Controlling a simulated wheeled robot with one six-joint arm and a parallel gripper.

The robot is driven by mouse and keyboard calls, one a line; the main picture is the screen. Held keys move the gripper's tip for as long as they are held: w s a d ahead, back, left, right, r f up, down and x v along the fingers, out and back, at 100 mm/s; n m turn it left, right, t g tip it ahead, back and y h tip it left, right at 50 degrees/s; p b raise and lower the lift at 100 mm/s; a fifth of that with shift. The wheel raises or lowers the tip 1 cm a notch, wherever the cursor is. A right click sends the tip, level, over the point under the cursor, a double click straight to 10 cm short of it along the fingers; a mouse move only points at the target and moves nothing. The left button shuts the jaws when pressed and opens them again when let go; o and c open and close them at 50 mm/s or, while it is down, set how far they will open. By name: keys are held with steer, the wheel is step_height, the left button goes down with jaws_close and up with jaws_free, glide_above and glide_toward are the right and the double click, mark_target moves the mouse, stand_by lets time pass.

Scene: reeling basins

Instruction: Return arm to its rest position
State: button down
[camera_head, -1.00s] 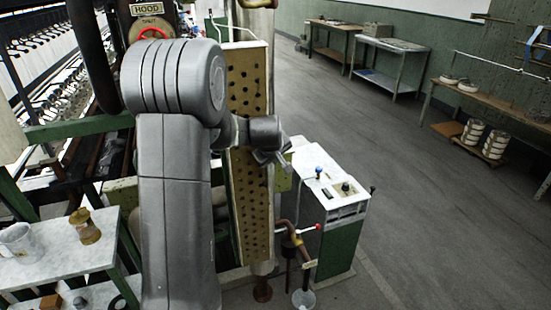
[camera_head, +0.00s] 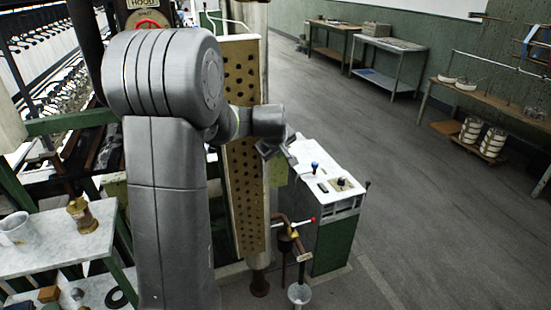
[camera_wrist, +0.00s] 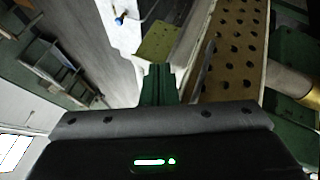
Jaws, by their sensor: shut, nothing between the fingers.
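My arm stands raised in the middle left of the head view, its big grey elbow high and the forearm pointing away to the right. My gripper (camera_head: 275,148) is at its end, small and partly hidden by the wrist, in front of the perforated panel's right edge and above the near side of the control cabinet. In the wrist view my gripper (camera_wrist: 158,85) shows its green fingers together at the centre, with nothing between them.
The tall perforated panel (camera_head: 243,190) stands close beside my forearm. A white-topped green control cabinet (camera_head: 338,240) stands right of it, with a pipe and valve (camera_head: 288,232) in front. A marble-topped table (camera_head: 60,245) with a mug (camera_head: 17,230) is at left.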

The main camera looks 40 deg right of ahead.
steer(key=s+d+r, duration=0.1)
steer(key=s+r, duration=0.3)
steer(key=r, duration=0.1)
steer(key=shift+d+r+b, duration=0.35)
steer(key=shift+r+b, duration=0.05)
steer(key=shift+b, duration=0.05)
steer(key=shift+w+f, duration=0.1)
